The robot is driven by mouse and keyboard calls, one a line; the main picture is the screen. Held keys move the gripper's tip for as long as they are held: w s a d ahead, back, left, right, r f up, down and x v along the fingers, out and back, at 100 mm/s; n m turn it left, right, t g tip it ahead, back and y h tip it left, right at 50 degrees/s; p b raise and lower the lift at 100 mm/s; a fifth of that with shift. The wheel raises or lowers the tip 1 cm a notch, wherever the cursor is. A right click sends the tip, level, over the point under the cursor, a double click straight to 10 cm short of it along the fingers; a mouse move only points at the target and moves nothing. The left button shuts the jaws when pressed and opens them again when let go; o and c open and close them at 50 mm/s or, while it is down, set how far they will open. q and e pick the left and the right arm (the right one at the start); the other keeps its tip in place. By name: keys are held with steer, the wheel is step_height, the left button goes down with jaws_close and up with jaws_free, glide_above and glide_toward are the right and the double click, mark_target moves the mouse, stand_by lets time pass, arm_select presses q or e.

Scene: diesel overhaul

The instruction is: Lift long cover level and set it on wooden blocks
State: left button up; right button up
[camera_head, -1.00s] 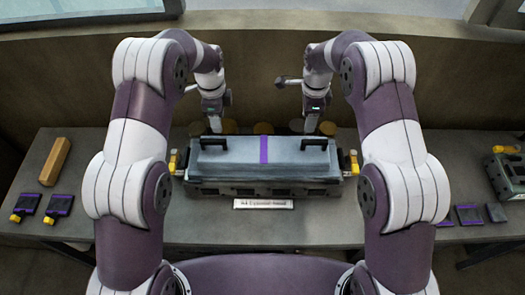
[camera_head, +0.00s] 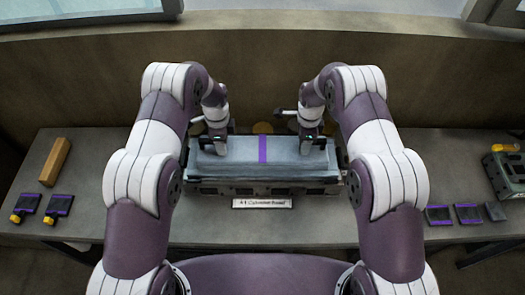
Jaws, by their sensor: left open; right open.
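The long grey cover (camera_head: 240,170) with a purple stripe across its middle sits level on the dark engine block (camera_head: 262,189) at the centre of the bench. My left gripper (camera_head: 218,150) is open at the cover's left handle, and my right gripper (camera_head: 308,149) is open at its right handle. The grippers largely hide both handles, and I cannot tell whether the fingers touch them. One wooden block (camera_head: 55,162) lies on the bench at the far left; no second long block shows.
Dark purple-banded pads (camera_head: 58,205) with yellow parts lie at the front left. More dark pads (camera_head: 438,215) lie at the right, near a greenish case (camera_head: 507,172). A white label (camera_head: 262,203) is in front of the engine. Round brownish pieces (camera_head: 262,128) stand behind the cover.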

arm_select(q)
jaws_close()
arm_select(e)
jaws_close()
arm_select(q)
steer(key=shift+w+r, duration=0.1)
arm_select(e)
steer(key=shift+w+r, duration=0.1)
steer(key=shift+w, duration=0.05)
stand_by(0.8)
